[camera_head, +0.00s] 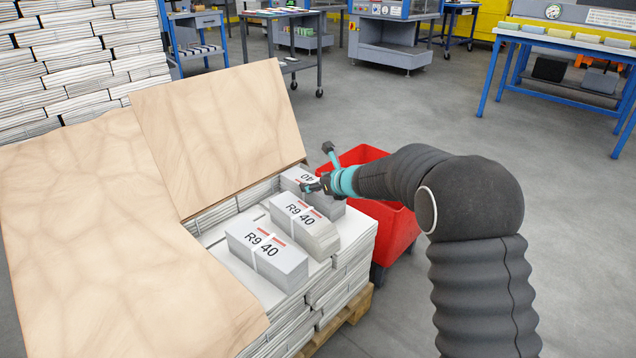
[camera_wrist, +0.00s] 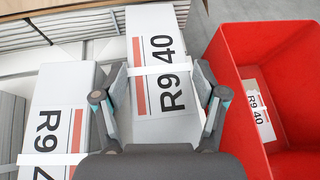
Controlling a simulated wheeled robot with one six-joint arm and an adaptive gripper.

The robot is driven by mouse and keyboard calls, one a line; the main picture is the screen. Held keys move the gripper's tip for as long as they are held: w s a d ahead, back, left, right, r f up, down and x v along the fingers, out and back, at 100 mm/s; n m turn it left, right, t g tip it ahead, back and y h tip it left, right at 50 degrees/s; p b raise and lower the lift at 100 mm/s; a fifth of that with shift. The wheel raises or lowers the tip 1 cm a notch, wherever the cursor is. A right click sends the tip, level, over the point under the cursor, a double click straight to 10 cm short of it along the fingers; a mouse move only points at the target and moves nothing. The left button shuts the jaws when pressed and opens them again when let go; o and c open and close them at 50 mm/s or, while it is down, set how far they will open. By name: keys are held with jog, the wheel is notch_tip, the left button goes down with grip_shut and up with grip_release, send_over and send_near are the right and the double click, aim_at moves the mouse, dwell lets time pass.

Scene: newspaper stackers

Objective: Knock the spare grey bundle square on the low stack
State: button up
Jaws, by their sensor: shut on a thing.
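Three grey strapped bundles lie in a row on the low stack (camera_head: 333,261). The front bundle (camera_head: 267,254) and middle bundle (camera_head: 305,225) show "R9 40" upward; the middle one's right end looks uneven. My gripper (camera_head: 318,186) is at the back bundle (camera_head: 295,180), partly hiding it. In the wrist view my gripper (camera_wrist: 163,72) has one finger on each side of this bundle (camera_wrist: 155,45) and is shut on it. A neighbouring bundle (camera_wrist: 62,90) lies to its left, slightly apart and at a slightly different angle. The held bundle's underside is hidden.
A red bin (camera_head: 398,228) stands right beside the stack; in the wrist view a labelled grey item (camera_wrist: 258,112) lies in it. Large tan boards (camera_head: 215,125) cover the left and back. A wooden pallet (camera_head: 352,309) is underneath. Open floor lies to the right.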

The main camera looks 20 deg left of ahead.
jog(key=shift+w+a+r, duration=0.2)
jog(key=shift+a+r, duration=0.1)
jog(key=shift+a, duration=0.2)
dwell(1.1)
jog(key=shift+f, duration=0.1)
jog(key=shift+s+d+b, duration=0.25)
jog(key=shift+d+b, duration=0.25)
jog(key=shift+d, duration=0.3)
jog(key=shift+s+d+b, duration=0.4)
jog(key=shift+d, duration=0.45)
jog(key=shift+r+p, duration=2.45)
jog(key=shift+r, duration=0.55)
